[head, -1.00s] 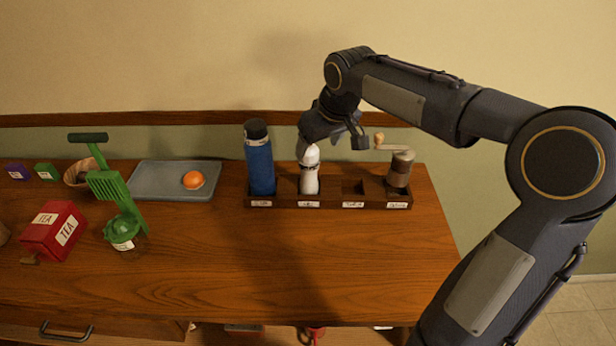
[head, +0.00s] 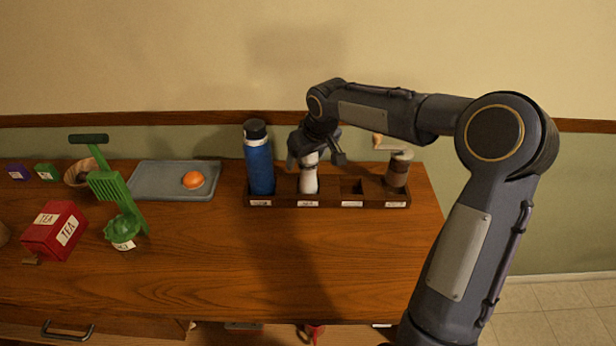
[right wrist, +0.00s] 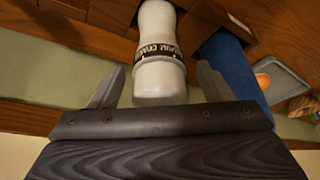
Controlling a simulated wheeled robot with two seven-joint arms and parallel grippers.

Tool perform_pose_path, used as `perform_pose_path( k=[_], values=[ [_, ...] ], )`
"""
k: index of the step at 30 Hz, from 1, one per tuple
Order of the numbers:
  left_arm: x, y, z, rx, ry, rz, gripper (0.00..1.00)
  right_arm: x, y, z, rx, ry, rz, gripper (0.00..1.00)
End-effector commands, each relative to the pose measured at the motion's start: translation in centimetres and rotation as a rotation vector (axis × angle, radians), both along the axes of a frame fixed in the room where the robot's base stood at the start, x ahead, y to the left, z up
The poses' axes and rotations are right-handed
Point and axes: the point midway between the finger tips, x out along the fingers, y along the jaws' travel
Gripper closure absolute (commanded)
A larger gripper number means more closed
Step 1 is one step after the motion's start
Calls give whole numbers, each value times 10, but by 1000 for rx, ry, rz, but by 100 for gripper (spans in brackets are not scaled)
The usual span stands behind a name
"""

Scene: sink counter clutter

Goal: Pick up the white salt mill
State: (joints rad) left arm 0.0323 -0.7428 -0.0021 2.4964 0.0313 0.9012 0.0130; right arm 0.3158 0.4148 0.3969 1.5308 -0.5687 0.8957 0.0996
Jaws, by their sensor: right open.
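The white salt mill (head: 308,179) stands upright in a compartment of the dark wooden rack (head: 280,202), second from the left. It has a dark band with lettering, and in the right wrist view the mill (right wrist: 160,75) lies between the two fingers. My right gripper (head: 318,157) is at the top of the mill, and its fingers hide the mill's upper part. In the right wrist view my right gripper (right wrist: 160,88) is open, with a finger on each side of the mill and gaps between. My left gripper is not in view.
A blue bottle (head: 259,165) stands close on the mill's left in the rack. The third compartment is empty, and a grinder with a crank (head: 398,170) stands in the fourth. A grey tray (head: 150,180) with an orange lies further left. The counter front is clear.

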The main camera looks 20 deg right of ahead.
Motion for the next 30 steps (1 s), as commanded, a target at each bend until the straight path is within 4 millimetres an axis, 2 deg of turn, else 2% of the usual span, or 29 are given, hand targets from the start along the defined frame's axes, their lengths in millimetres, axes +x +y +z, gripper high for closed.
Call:
perform_pose_path(
  k=[2,15,18,25,30],
  values=[
    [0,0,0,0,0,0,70,0,0,0,0,0,0,30],
    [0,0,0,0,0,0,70,0,0,1,0,0,0,88],
    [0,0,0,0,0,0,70,0,0,1,0,-2,0,98],
    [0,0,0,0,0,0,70,0,0,4,0,-3,1,98],
    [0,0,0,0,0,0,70,1,0,27,0,-7,1,98]
  ],
)
